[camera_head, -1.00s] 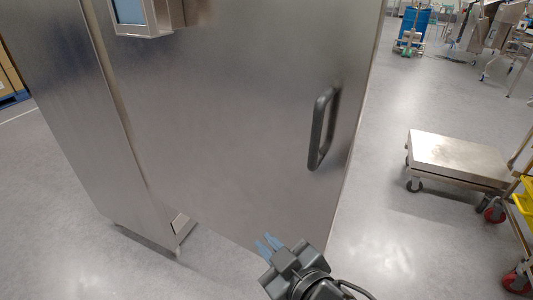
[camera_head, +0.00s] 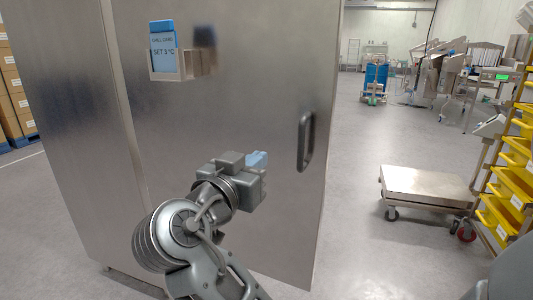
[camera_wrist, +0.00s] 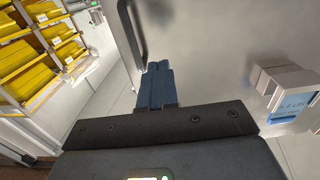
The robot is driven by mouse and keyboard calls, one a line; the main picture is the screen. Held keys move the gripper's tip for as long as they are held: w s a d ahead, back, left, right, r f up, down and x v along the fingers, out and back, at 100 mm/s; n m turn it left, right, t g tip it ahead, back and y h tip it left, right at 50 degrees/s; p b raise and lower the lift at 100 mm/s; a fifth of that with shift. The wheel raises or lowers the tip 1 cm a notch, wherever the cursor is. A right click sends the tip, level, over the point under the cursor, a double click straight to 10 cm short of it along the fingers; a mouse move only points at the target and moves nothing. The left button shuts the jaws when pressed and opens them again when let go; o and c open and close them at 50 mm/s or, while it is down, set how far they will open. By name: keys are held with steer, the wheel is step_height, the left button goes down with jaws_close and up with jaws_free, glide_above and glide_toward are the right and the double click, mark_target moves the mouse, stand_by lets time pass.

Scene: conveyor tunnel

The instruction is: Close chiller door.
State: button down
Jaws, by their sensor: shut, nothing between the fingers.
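The chiller door (camera_head: 230,120) is a large brushed-steel panel filling the middle of the head view. Its right edge comes nearer to me than its left edge, so it appears to stand out from the cabinet (camera_head: 65,120); the cabinet opening is hidden. A dark vertical handle (camera_head: 305,142) sits near the door's right edge and also shows in the wrist view (camera_wrist: 133,30). My gripper (camera_head: 258,160) is in front of the door face, left of the handle and apart from it. Its blue fingers (camera_wrist: 160,84) are together and empty, pointing toward the door. Contact with the door cannot be told.
Stacked boxes (camera_head: 14,100) are far left. Floor between door and cart is clear.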

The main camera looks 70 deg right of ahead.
mark_target(287, 134)
steer(key=d, duration=0.4)
steer(key=d+p, duration=0.1)
steer(key=d, duration=0.8)
steer(key=shift+s+d+p, duration=0.25)
steer(key=shift+p, duration=0.05)
steer(key=shift+d, duration=0.1)
